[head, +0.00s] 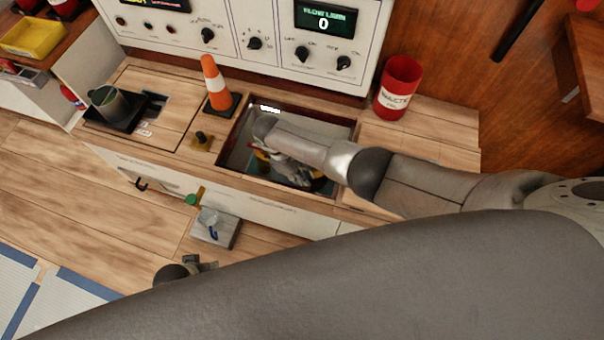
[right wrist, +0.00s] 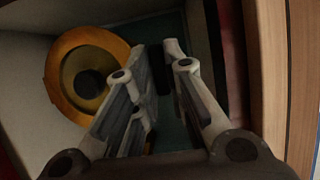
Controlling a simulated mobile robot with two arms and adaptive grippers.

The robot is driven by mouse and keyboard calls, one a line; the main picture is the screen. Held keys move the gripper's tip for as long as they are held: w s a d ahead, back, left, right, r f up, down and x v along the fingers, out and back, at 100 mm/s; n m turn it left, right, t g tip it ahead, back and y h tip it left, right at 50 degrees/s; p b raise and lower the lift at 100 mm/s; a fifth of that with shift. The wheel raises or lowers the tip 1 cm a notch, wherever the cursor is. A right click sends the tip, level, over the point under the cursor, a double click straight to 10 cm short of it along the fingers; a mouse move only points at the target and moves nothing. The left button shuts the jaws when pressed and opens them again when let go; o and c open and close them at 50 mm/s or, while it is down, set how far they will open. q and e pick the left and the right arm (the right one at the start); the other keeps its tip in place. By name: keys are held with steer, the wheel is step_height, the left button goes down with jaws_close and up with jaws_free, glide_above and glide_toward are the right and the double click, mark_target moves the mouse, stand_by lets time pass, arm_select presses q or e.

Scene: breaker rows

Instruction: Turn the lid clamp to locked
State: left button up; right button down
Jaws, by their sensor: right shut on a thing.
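My right arm reaches down into the open rectangular bin (head: 240,140) in the counter. My right gripper (head: 280,155) is inside the bin, partly hidden by its own wrist. In the right wrist view its fingers (right wrist: 160,75) are close together on a dark thing, mostly hidden, that I cannot identify. A yellow-orange ring-shaped thing (right wrist: 85,75) lies left of the fingers. A small brass knob on a plate (head: 203,139) stands left of the bin; I cannot tell whether it is the lid clamp, or read its setting.
An orange cone (head: 216,84) stands behind the bin's left side, a red can (head: 397,88) right of it. A dark tray with a green cup (head: 112,107) is at the left. A control panel (head: 260,60) stands behind. A grey block (head: 215,229) lies in front.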

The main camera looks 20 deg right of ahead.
arm_select(q)
steer(key=shift+s+f, duration=0.1)
steer(key=shift+f, duration=0.2)
arm_select(e)
steer(key=c, duration=1.5)
jaws_free()
steer(key=shift+a+r, duration=0.15)
steer(key=shift+r, duration=0.1)
steer(key=v, duration=1.1)
steer(key=shift+r, duration=0.25)
